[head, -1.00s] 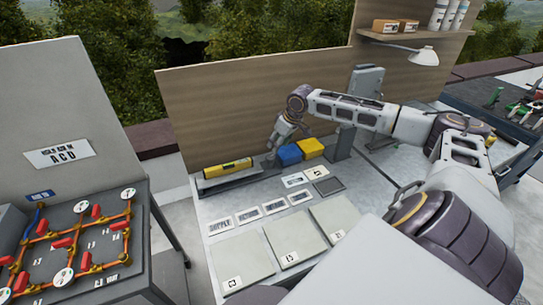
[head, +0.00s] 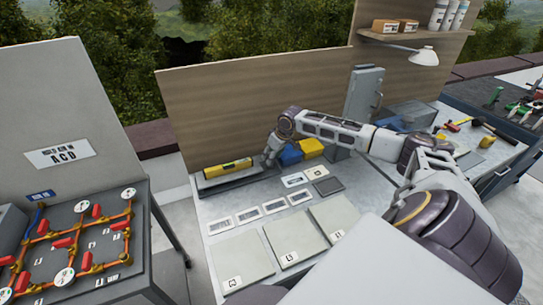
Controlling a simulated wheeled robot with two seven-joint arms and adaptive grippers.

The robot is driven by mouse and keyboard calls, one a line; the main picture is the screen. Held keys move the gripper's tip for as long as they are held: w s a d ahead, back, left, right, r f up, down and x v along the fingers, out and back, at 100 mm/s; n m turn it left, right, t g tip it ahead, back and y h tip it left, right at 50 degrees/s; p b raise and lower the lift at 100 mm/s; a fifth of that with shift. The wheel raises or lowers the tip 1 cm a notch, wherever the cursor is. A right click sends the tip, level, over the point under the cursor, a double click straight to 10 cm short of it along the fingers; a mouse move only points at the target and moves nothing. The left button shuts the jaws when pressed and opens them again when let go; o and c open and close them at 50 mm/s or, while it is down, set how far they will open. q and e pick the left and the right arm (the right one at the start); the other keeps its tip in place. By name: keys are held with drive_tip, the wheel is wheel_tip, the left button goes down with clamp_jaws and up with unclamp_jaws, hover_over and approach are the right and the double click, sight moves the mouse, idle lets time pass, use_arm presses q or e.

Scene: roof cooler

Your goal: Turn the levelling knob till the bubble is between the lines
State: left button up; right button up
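A yellow spirit level (head: 228,168) lies on a grey rail (head: 208,183) against the back board. Its bubble and lines are too small to read. My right gripper (head: 269,163) reaches down at the right end of the rail, just beside the blue block. The levelling knob is not visible; the gripper may cover it. I cannot tell whether the fingers touch anything or are closed. My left gripper is not in view.
A blue block (head: 290,155) and a yellow block (head: 311,147) stand right of my gripper. Pale square plates (head: 241,262) and small label cards lie in front. A panel with pipes and red valves (head: 75,240) stands at left. A grey cabinet (head: 363,92) stands behind my arm.

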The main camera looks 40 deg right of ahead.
drive_tip(key=shift+w+f, duration=0.1)
drive_tip(key=shift+f, duration=0.15)
drive_tip(key=c, duration=0.7)
drive_tip(key=shift+c, duration=0.2)
